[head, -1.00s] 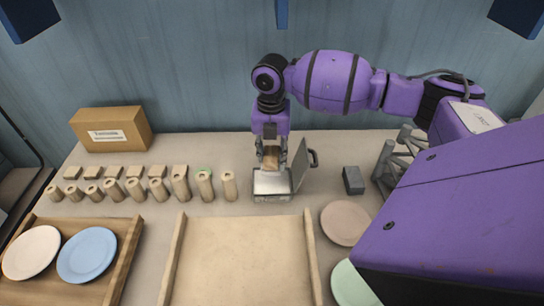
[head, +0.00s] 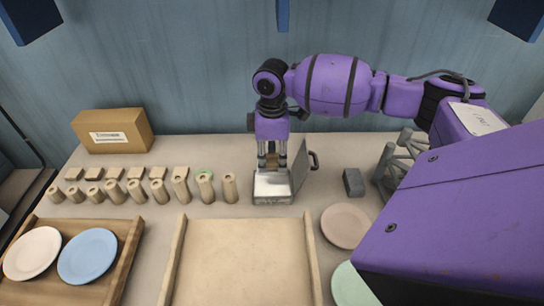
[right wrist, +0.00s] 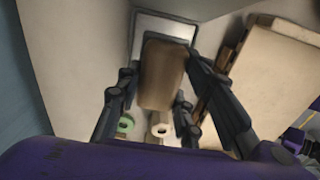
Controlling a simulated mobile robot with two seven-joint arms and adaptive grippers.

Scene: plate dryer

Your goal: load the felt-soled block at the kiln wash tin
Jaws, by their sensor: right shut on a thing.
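My right gripper (head: 272,158) is shut on a brown wooden block (head: 271,161) and points down over the back part of the kiln wash tin (head: 272,199). The tin is a shallow silver box with its grey lid standing open on the right side. In the right wrist view the block (right wrist: 163,75) sits between the fingers, with the pale tin (right wrist: 165,24) behind it. The block's underside is hidden, so I cannot see felt or tell whether it touches the tin. My left gripper is not in view.
Several wooden posts (head: 206,187) and small blocks stand left of the tin. A grey block (head: 353,182) and a grey rack (head: 398,155) are to the right. A wooden tray (head: 243,262) lies in front. Plates lie at front left and right. A cardboard box (head: 113,131) stands at back left.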

